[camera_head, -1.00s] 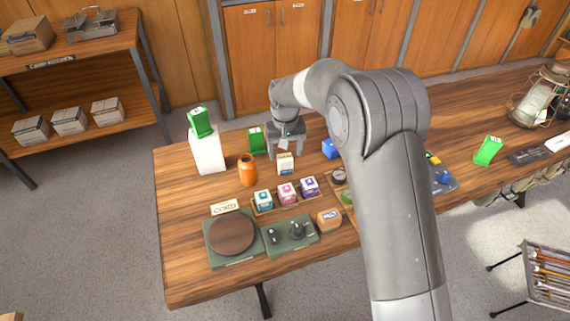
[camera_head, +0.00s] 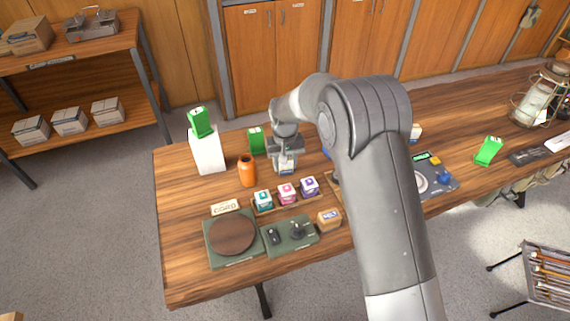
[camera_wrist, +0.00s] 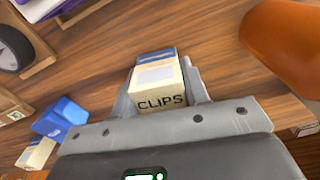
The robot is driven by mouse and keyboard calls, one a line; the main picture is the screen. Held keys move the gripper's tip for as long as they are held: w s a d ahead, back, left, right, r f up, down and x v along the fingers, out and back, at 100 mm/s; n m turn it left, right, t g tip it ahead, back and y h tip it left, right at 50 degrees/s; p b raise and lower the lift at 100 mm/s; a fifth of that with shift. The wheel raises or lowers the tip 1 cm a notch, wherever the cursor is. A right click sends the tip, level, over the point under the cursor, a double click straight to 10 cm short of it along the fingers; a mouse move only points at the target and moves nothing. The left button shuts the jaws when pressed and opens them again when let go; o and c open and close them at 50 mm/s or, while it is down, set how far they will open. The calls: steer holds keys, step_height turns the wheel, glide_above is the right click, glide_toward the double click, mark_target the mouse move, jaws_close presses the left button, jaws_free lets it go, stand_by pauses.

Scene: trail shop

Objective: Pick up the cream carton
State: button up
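The cream carton (camera_wrist: 160,90), marked CLIPS with a blue band at its far end, stands between the two fingers of my gripper (camera_wrist: 162,92) in the wrist view. The fingers flank it closely on both sides; I see no clear sign of a firm squeeze. In the head view my gripper (camera_head: 285,160) is low over the table around the carton (camera_head: 286,170), whose lower part shows below the fingers. The fingers look spread about as wide as before. The carton appears to rest on the table.
An orange bottle (camera_head: 247,171) stands close left of my gripper. A green carton (camera_head: 256,141) is behind, and a white block (camera_head: 207,152) with a green carton on top is farther left. Several small boxes (camera_head: 287,193) sit in front. A blue box (camera_wrist: 62,118) is nearby.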

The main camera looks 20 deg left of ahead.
steer(key=c, duration=0.5)
steer(key=shift+o, duration=0.2)
